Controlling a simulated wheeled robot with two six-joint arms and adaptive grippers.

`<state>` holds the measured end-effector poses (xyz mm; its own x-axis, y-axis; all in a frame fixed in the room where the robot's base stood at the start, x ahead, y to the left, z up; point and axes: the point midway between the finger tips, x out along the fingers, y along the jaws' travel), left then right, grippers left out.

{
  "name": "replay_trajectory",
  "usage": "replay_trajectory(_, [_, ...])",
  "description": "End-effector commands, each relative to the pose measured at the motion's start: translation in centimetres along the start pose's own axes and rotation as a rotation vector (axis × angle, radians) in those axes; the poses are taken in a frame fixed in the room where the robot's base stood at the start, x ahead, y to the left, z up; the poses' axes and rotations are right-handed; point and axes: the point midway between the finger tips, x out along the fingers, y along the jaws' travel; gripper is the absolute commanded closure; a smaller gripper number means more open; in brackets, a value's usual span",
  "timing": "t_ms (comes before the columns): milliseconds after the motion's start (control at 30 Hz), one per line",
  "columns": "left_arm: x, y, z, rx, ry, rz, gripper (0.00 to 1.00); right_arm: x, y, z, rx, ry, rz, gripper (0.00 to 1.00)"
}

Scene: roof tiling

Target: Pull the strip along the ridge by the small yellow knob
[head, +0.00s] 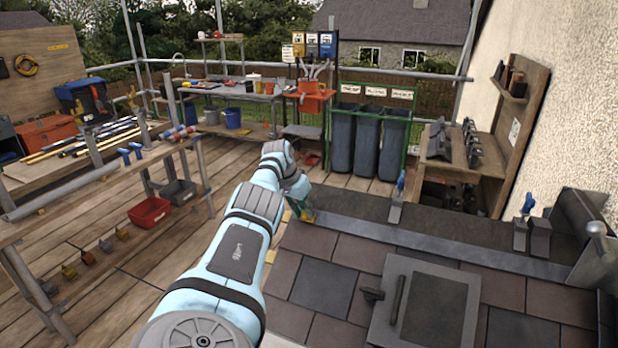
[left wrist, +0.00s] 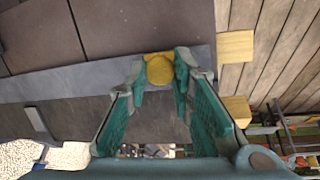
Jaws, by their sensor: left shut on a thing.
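The small yellow knob (left wrist: 160,70) sits between the green-padded fingertips of my left gripper (left wrist: 160,75) in the left wrist view, at the end of the grey strip. The strip (left wrist: 75,83) runs off to the left there. In the head view the strip (head: 440,242) lies along the ridge (head: 445,227), above the tiles. My left gripper (head: 302,210) is at its left end, shut on the knob; the knob itself is mostly hidden by my arm and fingers in that view. My right gripper is not in view.
Blue-handled clamps stand on the ridge at its middle (head: 397,200) and right (head: 524,220). A grey roof hatch (head: 425,305) lies among the tiles below the strip. A wooden deck (head: 150,230) lies left of the roof; a workbench (head: 90,185) stands farther left.

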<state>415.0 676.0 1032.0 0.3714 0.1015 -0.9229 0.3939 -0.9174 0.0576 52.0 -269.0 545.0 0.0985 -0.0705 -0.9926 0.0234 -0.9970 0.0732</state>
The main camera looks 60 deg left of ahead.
Motion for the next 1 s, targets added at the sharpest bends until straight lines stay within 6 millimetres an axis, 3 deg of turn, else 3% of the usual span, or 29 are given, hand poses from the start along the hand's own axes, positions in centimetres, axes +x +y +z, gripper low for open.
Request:
replay_trajectory(33, [-0.2, -0.3, 0.0, -0.001, 0.003, -0.009, 0.74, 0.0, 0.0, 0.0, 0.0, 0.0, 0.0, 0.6])
replay_trajectory(133, [-0.1, -0.2, -0.1, 0.0, 0.003, -0.008, 0.58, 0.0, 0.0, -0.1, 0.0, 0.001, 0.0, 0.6])
replay_trajectory(433, [0.0, 0.1, -0.2, 0.004, 0.002, -0.003, 0.58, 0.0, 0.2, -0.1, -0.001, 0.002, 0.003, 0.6])
replay_trajectory(567, [-0.9, -0.2, -0.3, -0.001, 0.006, -0.007, 0.58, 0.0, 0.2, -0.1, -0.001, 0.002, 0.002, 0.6])
replay_trajectory(700, [-3.1, -0.1, -0.1, 0.009, 0.0, -0.01, 0.58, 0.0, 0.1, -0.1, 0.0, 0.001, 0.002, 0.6])
replay_trajectory(900, [-9.0, -0.2, -0.1, 0.003, 0.002, -0.006, 0.58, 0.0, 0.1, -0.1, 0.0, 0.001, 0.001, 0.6])
replay_trajectory(1000, [-10.9, -0.2, -0.1, 0.002, 0.002, -0.003, 0.58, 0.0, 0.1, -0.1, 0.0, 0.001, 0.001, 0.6])
